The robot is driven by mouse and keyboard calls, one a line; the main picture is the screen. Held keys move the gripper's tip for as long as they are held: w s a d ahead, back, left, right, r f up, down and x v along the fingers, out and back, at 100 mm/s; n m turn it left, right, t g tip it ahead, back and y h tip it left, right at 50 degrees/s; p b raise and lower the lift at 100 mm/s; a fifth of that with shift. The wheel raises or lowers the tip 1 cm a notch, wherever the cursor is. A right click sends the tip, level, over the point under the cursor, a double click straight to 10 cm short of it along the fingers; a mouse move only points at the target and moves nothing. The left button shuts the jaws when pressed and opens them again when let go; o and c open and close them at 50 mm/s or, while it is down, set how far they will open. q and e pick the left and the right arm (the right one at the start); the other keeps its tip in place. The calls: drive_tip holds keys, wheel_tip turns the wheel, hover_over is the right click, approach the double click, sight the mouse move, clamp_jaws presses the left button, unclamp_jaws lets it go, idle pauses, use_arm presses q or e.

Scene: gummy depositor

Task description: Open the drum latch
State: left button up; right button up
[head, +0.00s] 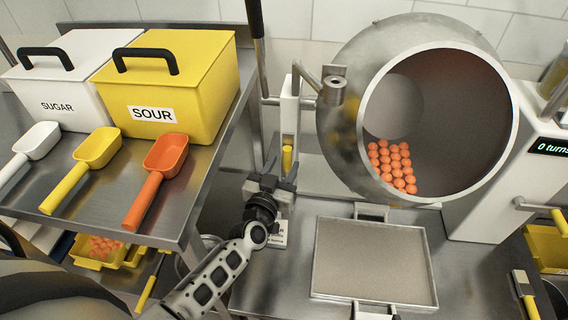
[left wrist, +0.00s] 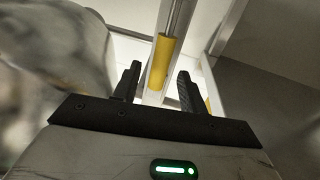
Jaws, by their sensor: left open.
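The steel drum (head: 345,130) stands at centre right in the head view, its round mouth facing me and orange gummies (head: 392,165) inside it. Left of it is a white post with a metal rod and a yellow grip (head: 287,158), which looks like the latch handle. My left gripper (head: 273,172) is just below and left of the yellow grip. In the left wrist view, the yellow grip (left wrist: 161,62) appears between the two spread black fingers (left wrist: 155,88), beyond or level with their tips. I cannot tell whether they touch. My right gripper is not in view.
A steel shelf at left holds a white SUGAR bin (head: 65,80), a yellow SOUR bin (head: 175,85) and white, yellow and orange (head: 160,170) scoops. A flat tray (head: 372,262) lies below the drum. A display (head: 553,147) reads "0 turns". Yellow bins stand low at both sides.

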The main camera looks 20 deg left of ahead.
sight(290, 161)
use_arm(q)
drive_tip(key=shift+w, duration=0.8)
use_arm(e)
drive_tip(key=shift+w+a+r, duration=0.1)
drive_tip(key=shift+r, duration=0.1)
